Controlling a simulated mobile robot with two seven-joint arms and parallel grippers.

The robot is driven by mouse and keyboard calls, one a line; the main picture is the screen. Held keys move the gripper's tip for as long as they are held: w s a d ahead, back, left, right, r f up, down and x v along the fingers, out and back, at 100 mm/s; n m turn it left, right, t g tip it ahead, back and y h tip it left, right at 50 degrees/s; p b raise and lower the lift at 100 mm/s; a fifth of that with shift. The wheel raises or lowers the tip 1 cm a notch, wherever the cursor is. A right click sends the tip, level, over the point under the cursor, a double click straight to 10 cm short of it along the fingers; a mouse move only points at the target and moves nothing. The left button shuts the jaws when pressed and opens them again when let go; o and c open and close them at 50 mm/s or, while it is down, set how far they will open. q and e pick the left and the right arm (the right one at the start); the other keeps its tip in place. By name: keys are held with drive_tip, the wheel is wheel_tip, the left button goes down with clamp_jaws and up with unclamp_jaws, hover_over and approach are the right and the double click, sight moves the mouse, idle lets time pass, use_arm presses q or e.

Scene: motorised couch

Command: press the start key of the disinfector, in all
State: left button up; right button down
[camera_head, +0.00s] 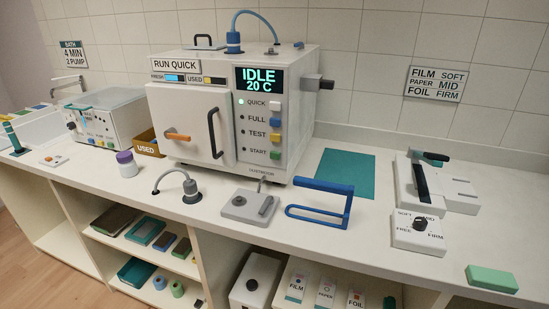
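The disinfector (203,112) is a white box on the counter against the tiled wall. Its display (260,80) reads "IDLE 20 C". A column of keys sits below the display on its right front. The start key (275,155) is green and lowest, beside the label START. Above it are a white key by QUICK, a blue key by FULL and a yellow key by TEST. The lamp by QUICK (241,102) glows green. A sign (176,65) on the machine reads "RUN QUICK". The door with a dark handle (215,133) appears shut. Neither gripper is in view.
On the counter (150,191) in front stand a hose fitting (191,191), a grey block with a lever (249,205) and a blue wire frame (322,203). A sealer-like device (434,186) and dial box (418,233) are at right. A purple-capped jar (127,166) stands left.

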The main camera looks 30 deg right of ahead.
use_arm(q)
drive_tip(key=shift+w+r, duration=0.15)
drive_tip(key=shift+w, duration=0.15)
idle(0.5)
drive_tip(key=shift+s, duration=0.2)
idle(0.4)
